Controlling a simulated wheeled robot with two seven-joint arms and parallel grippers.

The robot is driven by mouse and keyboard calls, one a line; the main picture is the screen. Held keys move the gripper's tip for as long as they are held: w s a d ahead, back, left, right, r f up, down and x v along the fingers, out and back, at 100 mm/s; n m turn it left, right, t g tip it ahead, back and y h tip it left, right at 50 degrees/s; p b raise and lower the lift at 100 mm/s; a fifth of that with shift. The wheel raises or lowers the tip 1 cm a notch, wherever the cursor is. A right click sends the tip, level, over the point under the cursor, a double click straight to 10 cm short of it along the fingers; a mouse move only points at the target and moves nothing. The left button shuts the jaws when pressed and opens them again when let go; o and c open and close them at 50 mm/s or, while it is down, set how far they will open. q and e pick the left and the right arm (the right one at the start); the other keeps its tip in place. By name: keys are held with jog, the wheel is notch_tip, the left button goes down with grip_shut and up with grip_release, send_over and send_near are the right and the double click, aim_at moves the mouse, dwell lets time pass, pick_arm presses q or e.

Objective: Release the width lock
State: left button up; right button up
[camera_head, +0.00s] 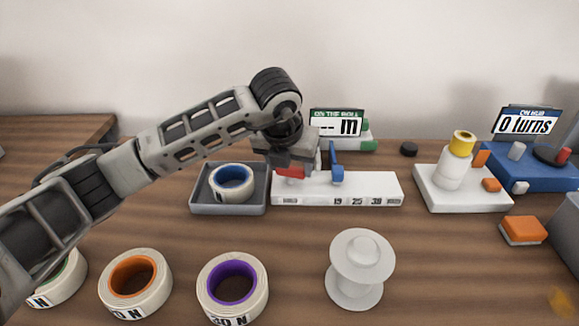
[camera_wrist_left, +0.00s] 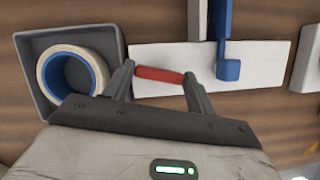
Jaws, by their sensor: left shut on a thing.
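The width gauge is a long white block (camera_head: 375,188) with printed numbers on its front face, behind the middle of the table. A red lock handle (camera_head: 290,172) sits at its left end. My left gripper (camera_wrist_left: 158,78) is shut on the red handle (camera_wrist_left: 160,74), with one finger at each end of it. A blue slider (camera_head: 337,175) stands on the block just right of the gripper; it also shows in the left wrist view (camera_wrist_left: 228,70). In the head view the gripper partly hides the handle and the block's left end. My right gripper is not in view.
A grey tray (camera_head: 200,207) with a blue-cored tape roll (camera_head: 231,183) stands directly left of the block. Tape rolls with orange (camera_head: 135,284) and purple (camera_head: 233,287) cores and a white spool (camera_head: 360,268) stand in front. A white base (camera_head: 465,203) with a yellow-capped bottle (camera_head: 455,163) is at right.

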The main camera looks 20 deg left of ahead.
pick_arm(q)
jog(key=shift+d+n+y+b, duration=0.1)
jog(key=shift+n+y+b, duration=0.6)
jog(key=shift+n, duration=0.8)
jog(key=o, duration=1)
jog(key=shift+r, duration=0.1)
jog(key=v, duration=1.5)
jog(key=shift+s+r, duration=0.1)
jog(key=shift+r, duration=0.3)
